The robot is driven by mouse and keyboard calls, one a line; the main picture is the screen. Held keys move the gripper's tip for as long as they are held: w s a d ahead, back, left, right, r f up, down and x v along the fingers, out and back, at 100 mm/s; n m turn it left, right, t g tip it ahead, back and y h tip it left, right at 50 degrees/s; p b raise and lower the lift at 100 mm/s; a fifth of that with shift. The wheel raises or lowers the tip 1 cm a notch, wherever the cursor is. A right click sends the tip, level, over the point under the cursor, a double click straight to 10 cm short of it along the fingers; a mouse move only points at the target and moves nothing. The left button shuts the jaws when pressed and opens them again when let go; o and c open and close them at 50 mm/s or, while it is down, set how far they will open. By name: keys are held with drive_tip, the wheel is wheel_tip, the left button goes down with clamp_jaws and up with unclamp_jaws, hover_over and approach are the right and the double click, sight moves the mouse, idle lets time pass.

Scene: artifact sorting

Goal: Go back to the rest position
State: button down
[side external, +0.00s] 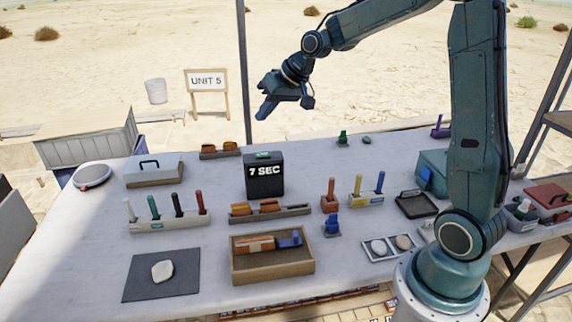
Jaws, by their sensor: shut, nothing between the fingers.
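My gripper (265,108) is held high above the back of the table, left of my arm's upright part. It points down and to the left. Its fingers look shut, with nothing seen between them. It is clear of every object on the table (95,235). The black box (264,178) marked "7 SEC" stands on the table below it.
A wooden tray (272,278) holds brown and blue pieces. A pale stone lies on a dark mat (135,285). Racks with coloured sticks, such as the left one (168,224), stand mid-table. A pole (243,75) rises close behind my gripper.

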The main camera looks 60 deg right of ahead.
drive_tip(key=s+a+r+n+h, duration=0.1)
drive_tip(key=s+a+r, duration=0.25)
drive_tip(key=s, duration=0.45)
drive_tip(key=s+a+r+n, duration=0.1)
drive_tip(key=s+a+r, duration=0.1)
drive_tip(key=s+a, duration=0.35)
drive_tip(key=s+f+g+h, duration=0.1)
drive_tip(key=s+f, duration=0.1)
drive_tip(key=s, duration=1.4)
drive_tip(key=shift+s+a, duration=0.2)
drive_tip(key=shift+a, duration=0.05)
